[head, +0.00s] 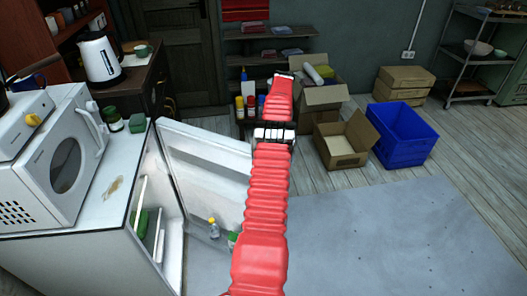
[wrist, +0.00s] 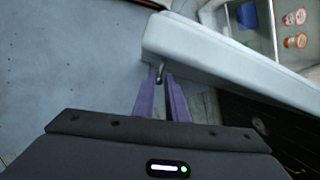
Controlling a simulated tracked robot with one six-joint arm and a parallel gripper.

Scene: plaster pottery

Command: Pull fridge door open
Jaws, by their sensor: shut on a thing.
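The white fridge (head: 100,258) stands at the left in the head view. Its door (head: 200,160) stands wide open, showing the shelved inner side with a few bottles (head: 213,228). In the wrist view the door's pale edge (wrist: 225,58) runs slantwise across the top. My gripper (wrist: 161,78) has its purple fingers at the near corner of the door, closed around a small metal handle piece (wrist: 160,74). The grip is partly hidden by the door edge. In the head view my red arm covers the door's free edge and the gripper cannot be seen.
A microwave (head: 62,160) and green-lidded jars (head: 112,119) stand on the fridge top. Beyond the door are bottles, open cardboard boxes (head: 345,140) and a blue crate (head: 402,135). The grey floor mat (head: 400,240) at the right is clear.

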